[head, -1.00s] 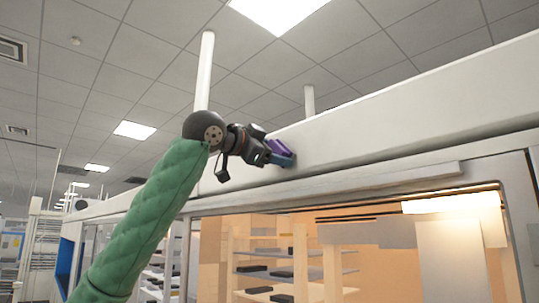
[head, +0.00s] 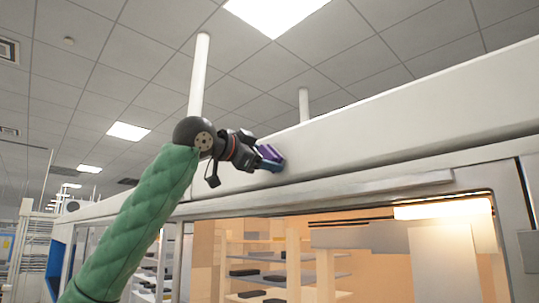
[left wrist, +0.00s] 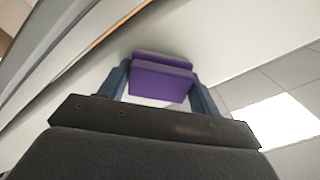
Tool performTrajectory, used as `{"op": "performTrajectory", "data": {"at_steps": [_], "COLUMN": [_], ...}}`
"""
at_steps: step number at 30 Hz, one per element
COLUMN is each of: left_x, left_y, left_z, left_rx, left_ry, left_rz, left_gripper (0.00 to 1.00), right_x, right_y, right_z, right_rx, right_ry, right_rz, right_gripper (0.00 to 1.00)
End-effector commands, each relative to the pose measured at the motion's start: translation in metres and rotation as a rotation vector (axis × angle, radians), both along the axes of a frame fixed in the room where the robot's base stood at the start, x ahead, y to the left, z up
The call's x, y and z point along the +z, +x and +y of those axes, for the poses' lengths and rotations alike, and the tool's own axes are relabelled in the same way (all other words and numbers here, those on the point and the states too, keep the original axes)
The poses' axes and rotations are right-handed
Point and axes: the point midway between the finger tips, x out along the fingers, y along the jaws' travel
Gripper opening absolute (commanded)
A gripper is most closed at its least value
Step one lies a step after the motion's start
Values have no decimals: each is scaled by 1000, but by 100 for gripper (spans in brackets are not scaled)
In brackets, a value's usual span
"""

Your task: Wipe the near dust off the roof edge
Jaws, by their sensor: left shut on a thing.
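My left gripper (head: 262,157) is raised to the white roof edge (head: 400,128) and is shut on a purple block-like wiper (head: 270,152). In the left wrist view the wiper (left wrist: 161,80) sits between the two blue-grey fingers of the gripper (left wrist: 163,88). Its far face is against or very close to the white roof edge surface (left wrist: 225,30); I cannot tell whether it is touching. No dust can be made out on the visible part of the edge. My right gripper is not in view.
Below the roof edge is a ledge (head: 380,186) and an opening with lit shelves (head: 262,255) inside. Two white poles (head: 198,75) rise behind the edge to the ceiling. A bright ceiling lamp (left wrist: 275,120) shows in the left wrist view.

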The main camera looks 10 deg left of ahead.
Motion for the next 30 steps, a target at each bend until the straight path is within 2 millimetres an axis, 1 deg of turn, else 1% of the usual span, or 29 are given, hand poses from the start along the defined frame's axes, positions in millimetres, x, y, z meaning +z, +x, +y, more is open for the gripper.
{"op": "performTrajectory", "data": {"at_steps": [8,22,30], "left_x": [0,0,0], "left_y": [6,23,27], "left_z": [6,29,34], "left_rx": [1,1,1], "left_ry": [0,-1,0], "left_rz": [2,2,1], "left_gripper": [45,45,45], "right_x": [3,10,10], "right_y": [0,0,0], "right_z": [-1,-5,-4], "right_rx": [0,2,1], "right_ry": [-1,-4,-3], "right_rz": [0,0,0], "right_gripper": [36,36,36]}}
